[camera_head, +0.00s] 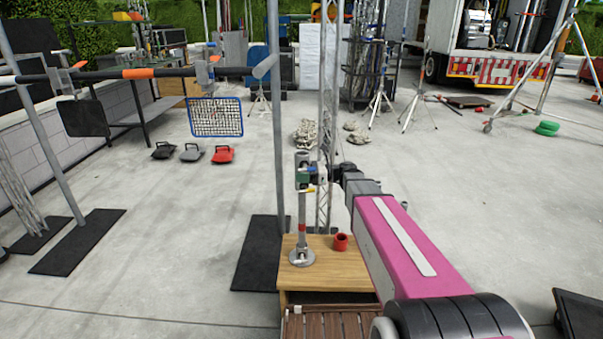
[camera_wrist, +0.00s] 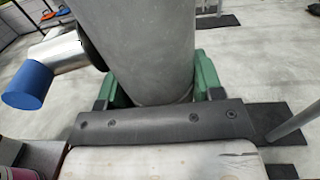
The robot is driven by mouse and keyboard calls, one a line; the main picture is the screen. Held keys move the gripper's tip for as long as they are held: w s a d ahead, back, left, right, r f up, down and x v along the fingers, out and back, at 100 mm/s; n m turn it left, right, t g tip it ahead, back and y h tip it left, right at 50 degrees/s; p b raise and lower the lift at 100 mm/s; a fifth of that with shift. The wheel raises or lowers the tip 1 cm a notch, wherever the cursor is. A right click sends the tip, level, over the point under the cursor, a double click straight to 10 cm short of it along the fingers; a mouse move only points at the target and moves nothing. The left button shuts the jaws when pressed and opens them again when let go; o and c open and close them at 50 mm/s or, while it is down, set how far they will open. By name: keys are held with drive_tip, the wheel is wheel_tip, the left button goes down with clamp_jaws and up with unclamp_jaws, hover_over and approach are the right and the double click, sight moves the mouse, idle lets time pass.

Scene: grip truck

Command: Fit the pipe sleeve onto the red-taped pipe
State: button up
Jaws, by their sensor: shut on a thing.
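The red-taped pipe (camera_head: 302,240) stands upright on a round metal flange on a small wooden cabinet, with a red band partway up. My gripper (camera_head: 306,177) is above the band, with its green fingers shut on a grey cylinder, which I take to be the pipe sleeve (camera_head: 302,161). The sleeve looks upright and in line with the pipe. I cannot tell how far it is over it. In the wrist view the grey sleeve (camera_wrist: 152,45) fills the space between the green fingers (camera_wrist: 155,90). A silver stub with a blue end (camera_wrist: 28,84) sits at its left.
A red cup-like piece (camera_head: 341,242) is on the cabinet top (camera_head: 327,268), right of the pipe. A tall metal pole (camera_head: 276,120) stands close on the left, rising from a black mat (camera_head: 258,262). A truss (camera_head: 326,110) stands behind. Open concrete floor lies left.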

drive_tip(key=shift+f, duration=1.2)
idle(0.5)
drive_tip(key=shift+f, duration=2.25)
drive_tip(key=shift+f, duration=0.3)
drive_tip(key=o, duration=1.4)
drive_tip(key=d, duration=1)
drive_tip(key=shift+w+d, duration=0.15)
drive_tip(key=shift+d, duration=0.25)
